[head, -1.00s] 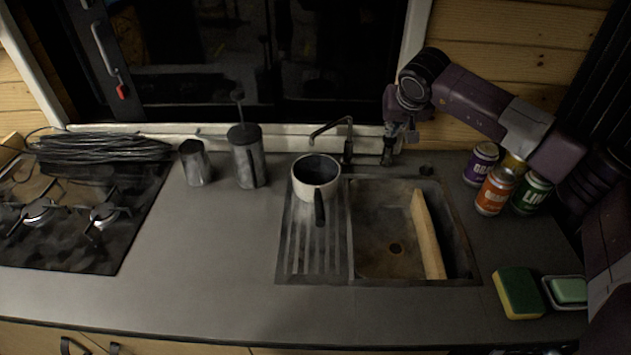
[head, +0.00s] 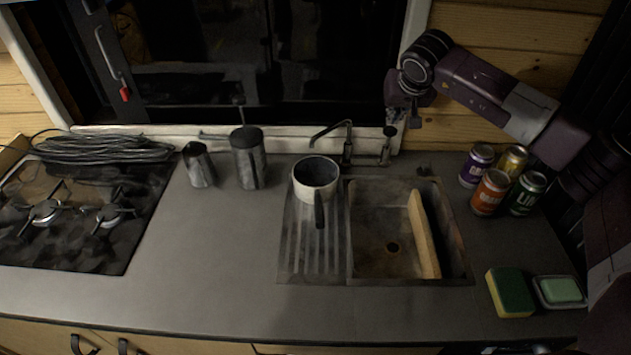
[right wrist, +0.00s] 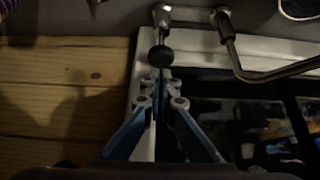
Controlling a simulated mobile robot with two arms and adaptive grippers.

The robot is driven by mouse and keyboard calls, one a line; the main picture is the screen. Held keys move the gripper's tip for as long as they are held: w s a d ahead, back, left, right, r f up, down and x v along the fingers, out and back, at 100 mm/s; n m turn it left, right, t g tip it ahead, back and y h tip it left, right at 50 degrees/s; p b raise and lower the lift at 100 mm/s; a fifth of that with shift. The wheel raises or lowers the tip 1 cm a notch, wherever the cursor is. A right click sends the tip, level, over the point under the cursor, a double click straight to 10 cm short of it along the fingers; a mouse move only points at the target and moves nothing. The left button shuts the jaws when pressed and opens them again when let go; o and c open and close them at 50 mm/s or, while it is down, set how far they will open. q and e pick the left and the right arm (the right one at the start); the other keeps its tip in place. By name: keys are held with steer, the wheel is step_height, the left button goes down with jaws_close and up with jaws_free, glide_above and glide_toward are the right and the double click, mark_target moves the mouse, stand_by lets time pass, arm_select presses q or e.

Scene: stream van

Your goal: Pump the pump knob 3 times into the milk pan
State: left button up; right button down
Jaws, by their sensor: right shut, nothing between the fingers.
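The pump knob (head: 389,131) is a dark round cap on a thin metal post, right of the tap, behind the sink. In the right wrist view the pump knob (right wrist: 161,56) lies just past my fingertips. My right gripper (head: 413,112) is shut and empty, above and slightly right of the knob in the head view. Its fingers also show in the right wrist view (right wrist: 159,80); a small gap to the knob seems present. The milk pan (head: 316,172), white with a dark handle towards me, stands on the drainboard below the tap spout. My left gripper is not in view.
The tap (head: 346,140) stands between pan and pump. The sink (head: 380,255) holds a leaning wooden board (head: 424,235). Several cans (head: 490,192), a sponge (head: 509,291) and a soap dish (head: 560,306) are at the right. Two metal canisters (head: 248,160) stand left of the pan.

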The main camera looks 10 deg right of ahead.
stand_by(0.4)
step_height(320, 180, up, 6)
steer(key=p, duration=0.4)
stand_by(0.5)
